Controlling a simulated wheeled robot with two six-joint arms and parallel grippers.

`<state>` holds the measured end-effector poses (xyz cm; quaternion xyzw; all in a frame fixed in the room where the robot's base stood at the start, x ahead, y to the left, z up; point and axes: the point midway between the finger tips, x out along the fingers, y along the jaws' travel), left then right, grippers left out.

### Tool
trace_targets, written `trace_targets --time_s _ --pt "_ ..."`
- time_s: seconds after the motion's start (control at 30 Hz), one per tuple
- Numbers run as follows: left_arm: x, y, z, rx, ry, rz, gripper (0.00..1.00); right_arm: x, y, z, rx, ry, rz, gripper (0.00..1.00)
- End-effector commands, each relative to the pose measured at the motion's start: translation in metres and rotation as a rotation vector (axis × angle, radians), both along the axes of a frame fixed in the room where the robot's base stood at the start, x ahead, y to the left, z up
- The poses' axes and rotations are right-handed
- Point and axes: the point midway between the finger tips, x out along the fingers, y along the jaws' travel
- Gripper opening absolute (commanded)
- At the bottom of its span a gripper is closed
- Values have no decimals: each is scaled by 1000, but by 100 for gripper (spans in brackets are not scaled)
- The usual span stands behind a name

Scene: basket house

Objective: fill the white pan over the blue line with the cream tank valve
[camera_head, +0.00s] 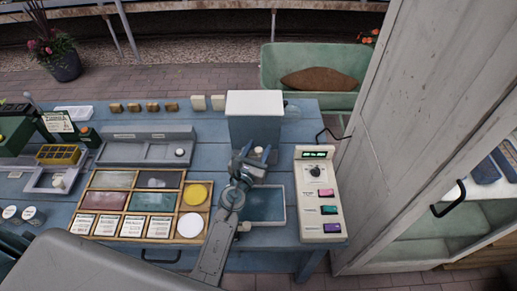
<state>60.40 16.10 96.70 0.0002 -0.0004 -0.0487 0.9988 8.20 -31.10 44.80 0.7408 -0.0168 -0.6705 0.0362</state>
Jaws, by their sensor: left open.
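A tank (254,118) with a cream top and grey-blue front stands at the back middle of the blue table. A small cream valve knob (259,150) shows low on its front. The white-rimmed pan (285,216) lies below the tank; its inside looks dark blue-grey, and I cannot make out a blue line or the liquid level. My left gripper (257,154) is open at the valve, with its fingers on either side of the knob; I cannot tell whether they touch it. My left arm hides the pan's left part. My right gripper is not in view.
A cream control panel (319,195) with coloured buttons stands right of the pan. A wooden tray (127,228) of coloured tiles and cards lies to the left. A grey tray (145,150) sits behind it. A white cabinet (378,150) stands close on the right.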

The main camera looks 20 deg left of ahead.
Motion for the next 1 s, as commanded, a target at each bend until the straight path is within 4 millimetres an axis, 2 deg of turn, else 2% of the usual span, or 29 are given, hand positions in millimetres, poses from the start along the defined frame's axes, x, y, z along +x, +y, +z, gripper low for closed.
trace_targets --time_s 0.3,0.5,0.7,1.0 --pt "-59 5 -5 -1 4 0 44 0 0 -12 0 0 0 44" --pt "-89 8 -4 -2 3 0 44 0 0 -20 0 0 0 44" --pt "-101 10 -2 -1 2 0 44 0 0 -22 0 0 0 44" --pt "-102 10 -1 -1 2 0 44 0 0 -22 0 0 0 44"
